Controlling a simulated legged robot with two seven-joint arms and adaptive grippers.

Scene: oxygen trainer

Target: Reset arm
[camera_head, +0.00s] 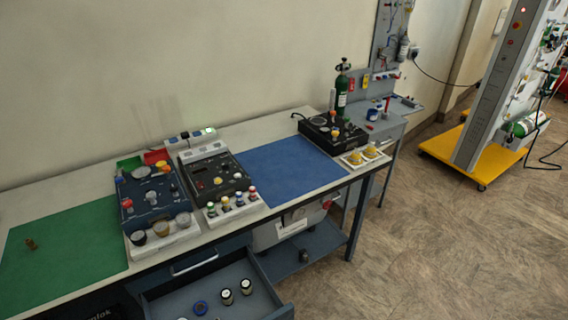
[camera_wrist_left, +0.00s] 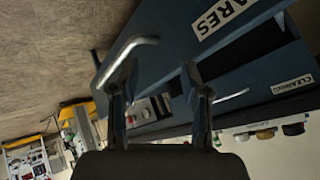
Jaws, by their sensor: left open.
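My left gripper (camera_wrist_left: 160,82) shows only in the left wrist view. Its two fingers stand apart, with nothing held between them. A metal drawer handle (camera_wrist_left: 122,58) shows close to the left-hand fingertip, on a blue drawer front labelled SPARES (camera_wrist_left: 222,14). Whether the finger touches the handle I cannot tell. A second drawer label (camera_wrist_left: 292,84) reads CLEANING. Neither gripper shows in the head view. There, an open drawer (camera_head: 215,290) under the workbench holds several small jars and a blue ring-shaped part. My right gripper is not in view.
The workbench (camera_head: 285,125) carries a green mat (camera_head: 65,255), a blue mat (camera_head: 290,170), two trainer panels and a black unit (camera_head: 330,132) by a green cylinder (camera_head: 341,92). A yellow-based rack (camera_head: 447,148) stands right. The floor (camera_head: 440,240) in front is clear.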

